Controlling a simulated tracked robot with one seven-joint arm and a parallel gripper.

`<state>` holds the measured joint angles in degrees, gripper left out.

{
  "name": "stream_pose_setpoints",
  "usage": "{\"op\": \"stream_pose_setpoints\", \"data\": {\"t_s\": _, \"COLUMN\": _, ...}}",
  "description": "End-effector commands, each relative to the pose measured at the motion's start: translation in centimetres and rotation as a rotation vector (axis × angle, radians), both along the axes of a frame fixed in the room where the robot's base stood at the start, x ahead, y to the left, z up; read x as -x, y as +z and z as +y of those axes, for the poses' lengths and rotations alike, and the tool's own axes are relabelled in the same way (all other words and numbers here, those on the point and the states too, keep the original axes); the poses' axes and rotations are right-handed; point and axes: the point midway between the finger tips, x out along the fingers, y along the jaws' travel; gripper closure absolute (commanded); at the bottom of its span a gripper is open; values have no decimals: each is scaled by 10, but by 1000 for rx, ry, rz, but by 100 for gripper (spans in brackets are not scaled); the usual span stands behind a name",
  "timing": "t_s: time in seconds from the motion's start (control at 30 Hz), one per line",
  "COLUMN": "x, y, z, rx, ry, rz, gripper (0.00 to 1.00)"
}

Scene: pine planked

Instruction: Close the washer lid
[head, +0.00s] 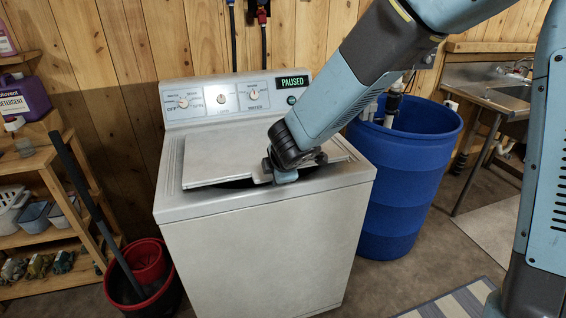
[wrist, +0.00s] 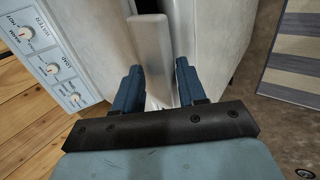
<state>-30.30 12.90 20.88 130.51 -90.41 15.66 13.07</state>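The washer (head: 262,255) is a white top-loader. Its pale lid (head: 225,168) lies low over the tub, slightly raised, with a dark gap under its front edge. My gripper (head: 282,174) is at the lid's front edge, right of its middle. In the wrist view, my gripper (wrist: 158,78) has its two blue fingers apart, on either side of a pale strip that looks like the lid's edge (wrist: 152,45). I see no clear grip on it. The arm hides part of the lid's right side.
The control panel (head: 222,98) has several knobs and a display reading PAUSED. A blue barrel (head: 400,190) stands close on the right. A wooden shelf (head: 40,165) and red bucket (head: 145,275) are on the left. A striped rug (head: 460,303) lies front right.

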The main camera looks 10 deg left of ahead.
Motion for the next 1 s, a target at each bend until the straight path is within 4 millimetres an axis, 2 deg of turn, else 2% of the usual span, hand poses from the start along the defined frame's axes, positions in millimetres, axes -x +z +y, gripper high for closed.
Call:
{"op": "stream_pose_setpoints", "data": {"t_s": 0.3, "x": 21, "y": 31, "z": -12, "rx": -3, "ry": 2, "rz": 0, "gripper": 60}}
{"op": "stream_pose_setpoints", "data": {"t_s": 1.0, "x": 58, "y": 84, "z": -34, "rx": -3, "ry": 3, "rz": 0, "gripper": 60}}
